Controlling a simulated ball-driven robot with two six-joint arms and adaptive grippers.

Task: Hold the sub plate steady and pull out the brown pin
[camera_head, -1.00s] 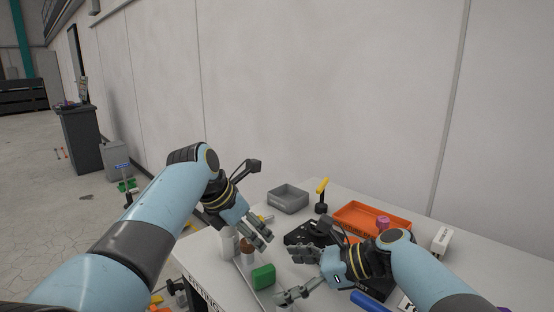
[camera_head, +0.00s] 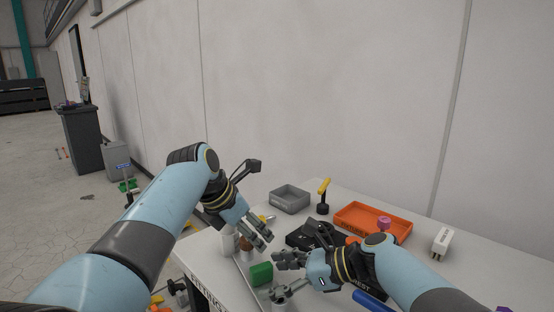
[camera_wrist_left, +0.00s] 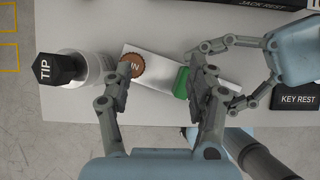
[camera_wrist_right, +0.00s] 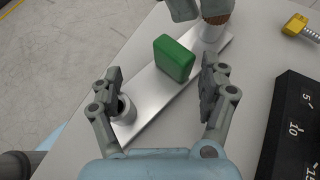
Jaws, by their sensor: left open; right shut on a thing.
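The sub plate (camera_wrist_right: 150,84) is a flat silver bar on the white table, bearing a green block (camera_wrist_right: 175,58) and a round metal collar (camera_wrist_right: 126,112). The brown pin (camera_wrist_left: 131,66), a round lettered head, stands upright at the plate's far end; it also shows in the head view (camera_head: 246,243). My left gripper (camera_head: 263,243) is open and empty just above and beside the pin. My right gripper (camera_head: 275,275) has its fingers on both sides of the plate near the collar, shut on it. The exact contact is hard to see.
A white bottle with a black TIP cap (camera_wrist_left: 62,68) stands close beside the pin. Behind are a grey tray (camera_head: 289,199), a yellow-handled tool (camera_head: 323,195) and an orange tray (camera_head: 372,222). A black block with numbers (camera_wrist_right: 296,125) lies right of the plate.

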